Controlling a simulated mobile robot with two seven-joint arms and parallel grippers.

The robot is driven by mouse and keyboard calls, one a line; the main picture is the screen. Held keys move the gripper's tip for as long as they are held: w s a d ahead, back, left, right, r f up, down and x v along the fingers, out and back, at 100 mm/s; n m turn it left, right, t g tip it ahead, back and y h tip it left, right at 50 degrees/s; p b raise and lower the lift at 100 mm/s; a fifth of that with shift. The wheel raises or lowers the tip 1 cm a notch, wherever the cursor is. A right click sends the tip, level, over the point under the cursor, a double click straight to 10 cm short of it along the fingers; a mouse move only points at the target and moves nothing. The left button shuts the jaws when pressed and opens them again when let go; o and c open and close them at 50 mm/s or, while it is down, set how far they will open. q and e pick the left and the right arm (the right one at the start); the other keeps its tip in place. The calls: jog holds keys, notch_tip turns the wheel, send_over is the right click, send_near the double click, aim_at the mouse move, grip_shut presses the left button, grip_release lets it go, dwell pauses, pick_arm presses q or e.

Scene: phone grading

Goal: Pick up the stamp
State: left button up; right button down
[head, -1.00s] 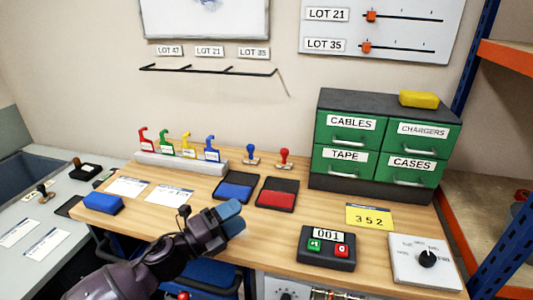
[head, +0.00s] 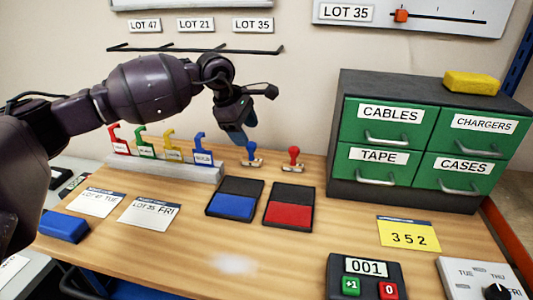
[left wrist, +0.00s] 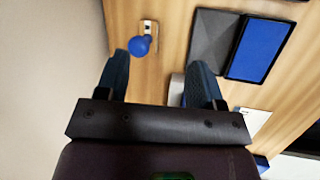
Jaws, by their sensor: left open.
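Two stamps stand upright on the wooden table (head: 190,250) near the wall. One is a blue-handled stamp (head: 251,150) and the other a red-handled stamp (head: 294,156). My left gripper (head: 240,137) is open and empty, with its blue fingers pointing down just above and left of the blue stamp. In the left wrist view the blue stamp (left wrist: 140,45) lies ahead of the two spread fingers, nearer the left one, and is not between them. My right gripper is not in view.
A blue ink pad (head: 232,205) and a red ink pad (head: 289,214) lie in front of the stamps. A rack with coloured hooks (head: 165,170) stands left, close below my arm. Green drawers (head: 385,125) stand right. A counter box (head: 365,282) sits at the front.

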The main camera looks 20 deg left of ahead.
pick_arm(q)
jog(key=w+a+r+y, duration=0.1)
jog(key=w+a, duration=0.1)
send_over(251, 153)
jog(key=f, duration=0.3)
jog(key=f+b, duration=0.1)
jog(key=f, duration=0.1)
jog(key=shift+s+a+f, duration=0.1)
jog(key=shift+s+a, duration=0.1)
jog(key=shift+a, duration=0.15)
jog(key=x, duration=0.4)
jog(key=shift+a+f+b, duration=0.15)
jog(key=shift+a+b, duration=0.05)
jog(key=shift+b, duration=0.1)
jog(key=shift+w+f, duration=0.15)
jog(key=shift+f, duration=0.05)
jog(key=shift+r, duration=0.1)
